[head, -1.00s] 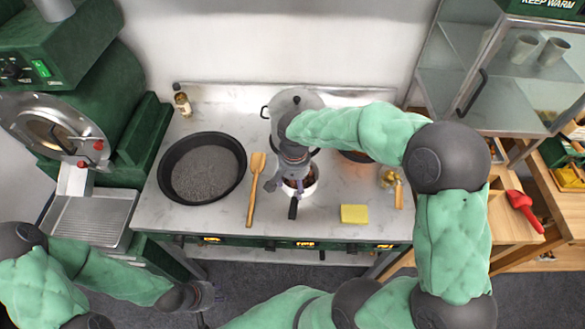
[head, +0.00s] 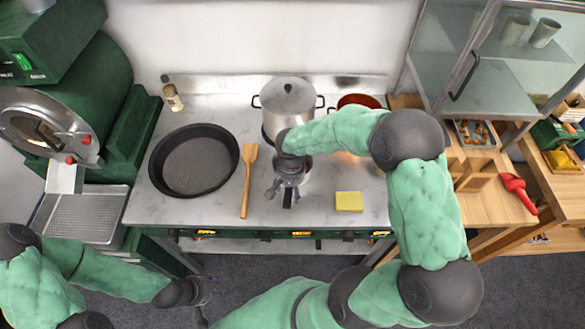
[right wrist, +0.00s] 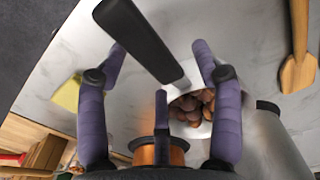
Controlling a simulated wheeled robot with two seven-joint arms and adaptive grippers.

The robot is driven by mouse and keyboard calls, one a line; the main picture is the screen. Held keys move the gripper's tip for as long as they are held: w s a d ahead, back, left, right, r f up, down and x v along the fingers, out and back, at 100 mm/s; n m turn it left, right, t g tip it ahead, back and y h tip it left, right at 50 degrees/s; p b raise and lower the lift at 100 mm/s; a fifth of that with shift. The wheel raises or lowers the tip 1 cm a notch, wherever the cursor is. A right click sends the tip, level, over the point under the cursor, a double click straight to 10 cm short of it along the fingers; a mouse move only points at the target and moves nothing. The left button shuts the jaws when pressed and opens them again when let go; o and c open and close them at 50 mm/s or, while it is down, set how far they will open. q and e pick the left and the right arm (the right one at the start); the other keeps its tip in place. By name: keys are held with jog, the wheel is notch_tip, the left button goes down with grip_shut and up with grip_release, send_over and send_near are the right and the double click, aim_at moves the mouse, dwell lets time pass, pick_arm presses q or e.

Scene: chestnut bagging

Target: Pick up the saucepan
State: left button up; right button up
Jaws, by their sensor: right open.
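The saucepan is a small pale pan with chestnuts inside and a black handle pointing to the front of the counter. In the head view my right gripper (head: 287,187) hangs over it and hides most of the pan; the handle (head: 288,200) shows just in front. In the right wrist view the saucepan (right wrist: 183,84) and its chestnuts show behind the fingers. Its handle (right wrist: 150,40) runs between the open purple fingers of my right gripper (right wrist: 159,65), which do not close on it. My left gripper (head: 205,291) is low at the left, away from the counter; its fingers are too small to read.
A large lidded pot (head: 287,97) stands behind the saucepan, with a reddish pot (head: 360,101) to its right. A wooden spatula (head: 247,175) and a black pan (head: 193,160) lie to the left. A yellow sponge (head: 349,201) lies to the right.

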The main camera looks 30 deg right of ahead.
grip_shut()
jog(key=shift+r, duration=0.1)
dwell(0.3)
